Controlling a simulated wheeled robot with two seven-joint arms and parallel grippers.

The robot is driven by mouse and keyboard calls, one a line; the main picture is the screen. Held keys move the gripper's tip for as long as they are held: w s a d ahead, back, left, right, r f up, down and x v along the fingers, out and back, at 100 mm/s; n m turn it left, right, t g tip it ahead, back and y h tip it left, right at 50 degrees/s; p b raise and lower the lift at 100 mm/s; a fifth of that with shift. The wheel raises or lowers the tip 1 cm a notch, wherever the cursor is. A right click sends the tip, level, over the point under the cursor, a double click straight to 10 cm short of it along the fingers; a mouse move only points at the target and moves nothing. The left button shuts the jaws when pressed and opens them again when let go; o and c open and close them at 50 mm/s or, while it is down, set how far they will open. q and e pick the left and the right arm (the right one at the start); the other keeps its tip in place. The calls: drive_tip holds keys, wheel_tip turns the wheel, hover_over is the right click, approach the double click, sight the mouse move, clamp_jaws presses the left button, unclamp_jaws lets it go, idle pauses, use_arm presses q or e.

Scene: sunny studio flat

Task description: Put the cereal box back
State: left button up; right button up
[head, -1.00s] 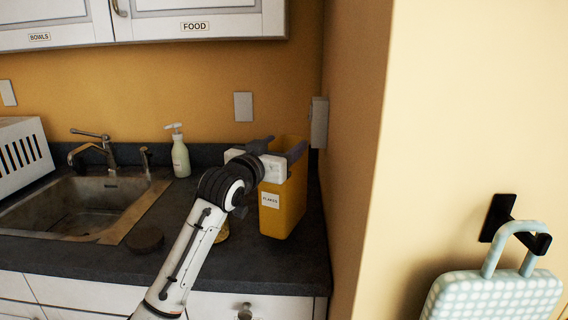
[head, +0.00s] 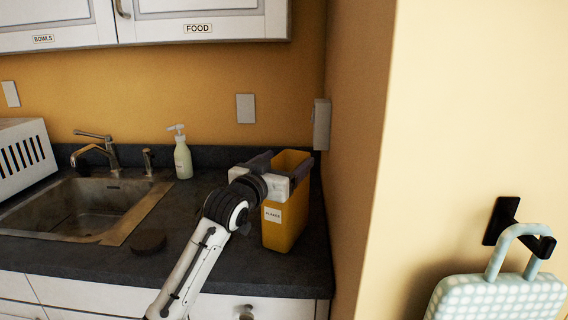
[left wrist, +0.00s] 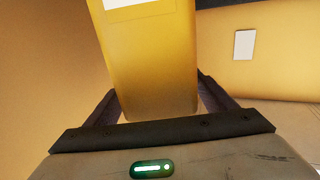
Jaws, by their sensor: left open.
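The cereal box is a tall yellow box (head: 284,232) with a white FLAKES label, standing upright on the dark counter near the right wall. My left gripper (head: 282,164) is at the box's upper part, its fingers open to either side of it. In the left wrist view the yellow box (left wrist: 150,65) fills the space between the two open fingers (left wrist: 157,92); I cannot tell whether they touch it. The cupboard door labelled FOOD (head: 200,8) is shut above the counter. My right gripper is not in view.
A soap bottle (head: 182,158) stands behind the sink (head: 75,210), left of my arm. A dark round disc (head: 149,240) lies on the counter (head: 190,262). The side wall (head: 345,200) is close on the box's right.

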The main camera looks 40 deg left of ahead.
use_arm(q)
drive_tip(key=shift+s+r, duration=0.1)
drive_tip(key=shift+r, duration=0.05)
drive_tip(key=s+d+b, duration=0.1)
drive_tip(key=s+d, duration=0.1)
drive_tip(key=s, duration=0.9)
drive_tip(key=shift+s, duration=0.35)
drive_tip(key=shift+a, duration=0.15)
